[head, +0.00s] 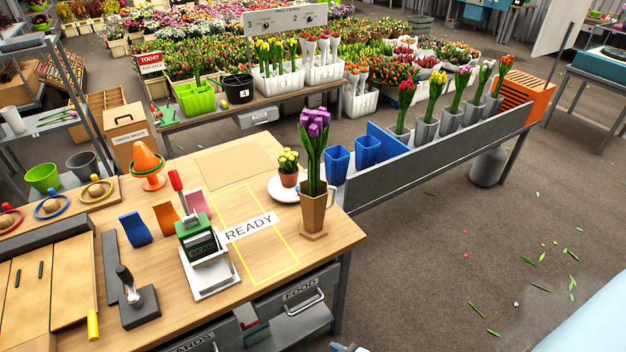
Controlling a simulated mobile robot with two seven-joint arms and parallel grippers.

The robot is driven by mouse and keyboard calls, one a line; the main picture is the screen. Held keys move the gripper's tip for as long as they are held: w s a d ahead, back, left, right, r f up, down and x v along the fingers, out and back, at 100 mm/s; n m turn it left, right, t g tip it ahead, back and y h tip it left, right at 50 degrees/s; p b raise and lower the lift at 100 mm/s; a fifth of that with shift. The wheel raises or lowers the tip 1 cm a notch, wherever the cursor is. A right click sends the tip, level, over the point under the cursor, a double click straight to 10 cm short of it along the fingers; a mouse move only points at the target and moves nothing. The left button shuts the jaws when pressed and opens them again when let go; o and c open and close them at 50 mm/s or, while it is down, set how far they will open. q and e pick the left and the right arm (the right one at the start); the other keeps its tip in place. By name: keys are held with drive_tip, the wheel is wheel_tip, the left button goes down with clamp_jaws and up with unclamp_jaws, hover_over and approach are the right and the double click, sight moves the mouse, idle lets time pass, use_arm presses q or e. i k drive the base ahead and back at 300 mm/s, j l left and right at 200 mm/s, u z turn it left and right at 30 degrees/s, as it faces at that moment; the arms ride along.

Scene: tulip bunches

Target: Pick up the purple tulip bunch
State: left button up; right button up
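The purple tulip bunch (314,125) stands upright in a brown wooden faceted vase (313,213) near the right end of the wooden worktable. Its purple heads and long green stems rise well above the rim; the lower stems are hidden inside the vase. Neither of my grippers can be made out in the head view, and nothing is seen touching the bunch. A small pale grey-blue part shows at the bottom edge, too little to identify.
A small yellow-flower pot (288,168) on a white plate (281,190) stands just left of the vase. Blue cups (338,163) and a row of grey tulip cups (425,131) stand in the rack (440,160) behind.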

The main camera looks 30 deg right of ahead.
sight(312, 123)
drive_tip(key=i+l+u, duration=0.1)
drive_tip(key=l, duration=0.55)
drive_tip(key=i+l+u, duration=0.1)
drive_tip(key=l, duration=0.6)
drive_tip(key=i+l+u, duration=0.15)
drive_tip(key=l, duration=0.55)
